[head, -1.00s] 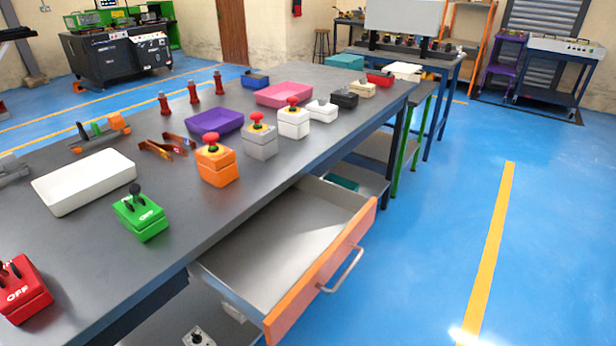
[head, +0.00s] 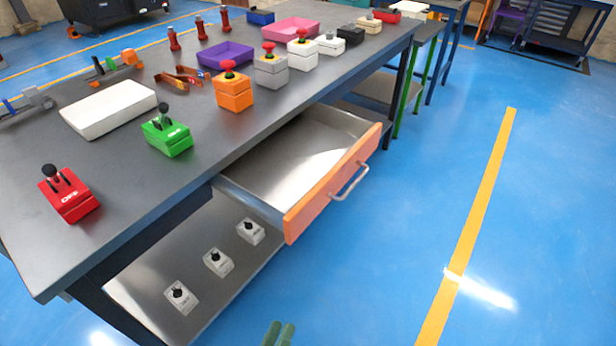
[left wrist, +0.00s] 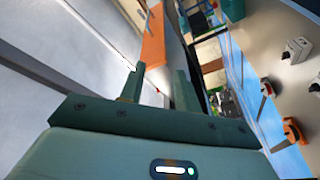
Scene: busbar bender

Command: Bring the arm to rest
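The tips of my left gripper (head: 278,334) show at the bottom edge of the head view, in front of the table and apart from the drawer. In the left wrist view its two green fingers (left wrist: 158,84) stand apart with nothing held between them; an orange panel shows beyond them. The drawer (head: 300,160) under the tabletop is pulled out, with an orange front (head: 330,187) and a metal handle (head: 350,182). Its visible inside is empty. My right gripper is in neither view now.
The grey table (head: 60,235) carries a red OFF box (head: 70,195), a green box (head: 167,136), a white tray (head: 108,108), an orange button box (head: 233,92) and a purple tray (head: 225,54). Small switch boxes stand on the lower shelf (head: 150,270). Blue floor at right is clear.

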